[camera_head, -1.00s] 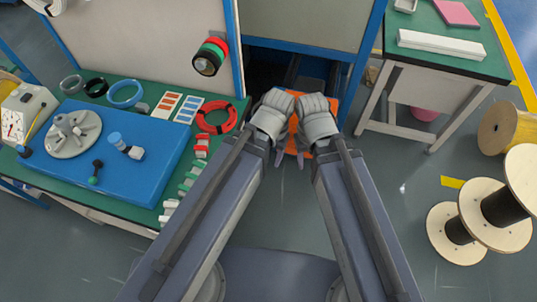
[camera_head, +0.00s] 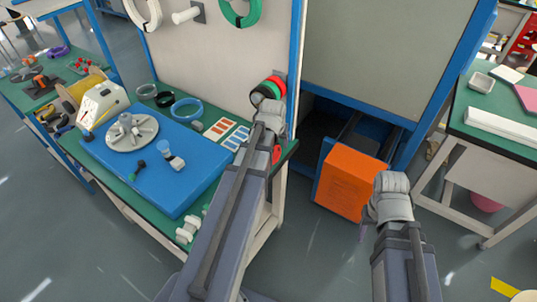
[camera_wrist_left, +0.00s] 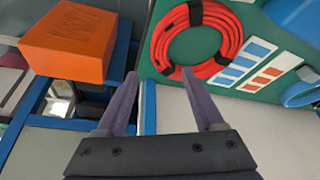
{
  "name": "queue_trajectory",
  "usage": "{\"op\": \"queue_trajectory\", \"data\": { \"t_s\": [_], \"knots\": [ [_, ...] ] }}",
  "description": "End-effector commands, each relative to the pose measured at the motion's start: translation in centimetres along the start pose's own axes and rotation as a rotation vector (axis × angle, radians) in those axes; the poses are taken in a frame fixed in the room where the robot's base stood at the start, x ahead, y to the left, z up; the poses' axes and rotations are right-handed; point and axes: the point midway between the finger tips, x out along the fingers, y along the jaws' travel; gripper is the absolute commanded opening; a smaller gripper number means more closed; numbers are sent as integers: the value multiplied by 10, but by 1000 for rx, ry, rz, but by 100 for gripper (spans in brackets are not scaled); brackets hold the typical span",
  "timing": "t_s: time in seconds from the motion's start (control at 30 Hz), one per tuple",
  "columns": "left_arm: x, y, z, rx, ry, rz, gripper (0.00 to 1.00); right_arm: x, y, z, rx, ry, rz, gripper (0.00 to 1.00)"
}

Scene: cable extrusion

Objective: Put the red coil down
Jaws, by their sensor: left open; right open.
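The red coil (camera_wrist_left: 159,45) lies flat on the green bench top in the left wrist view, beside a card with blue and orange strips. In the head view only a red edge of it (camera_head: 277,154) shows past my left arm. My left gripper (camera_head: 268,118) is over the bench's right end. In the left wrist view its two fingers (camera_wrist_left: 160,76) are spread with nothing between them, and the coil appears beyond the tips, apart from them. My right gripper (camera_head: 385,205) is in front of the orange box, right of the bench; its fingers are mostly hidden.
An orange box (camera_head: 347,182) stands right of the bench. A blue board (camera_head: 150,165) on the bench carries a grey disc (camera_head: 131,133). A second green table (camera_head: 490,95) is at right. Floor in front is clear.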

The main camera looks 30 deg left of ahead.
Motion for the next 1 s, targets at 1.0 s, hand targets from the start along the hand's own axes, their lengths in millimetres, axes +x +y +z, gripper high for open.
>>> {"op": "queue_trajectory", "data": {
  "t_s": [1.0],
  "knots": [
    [60,1,4,-4,2,-1,70,57,-6,-3,0,0,0,50]
  ]
}}
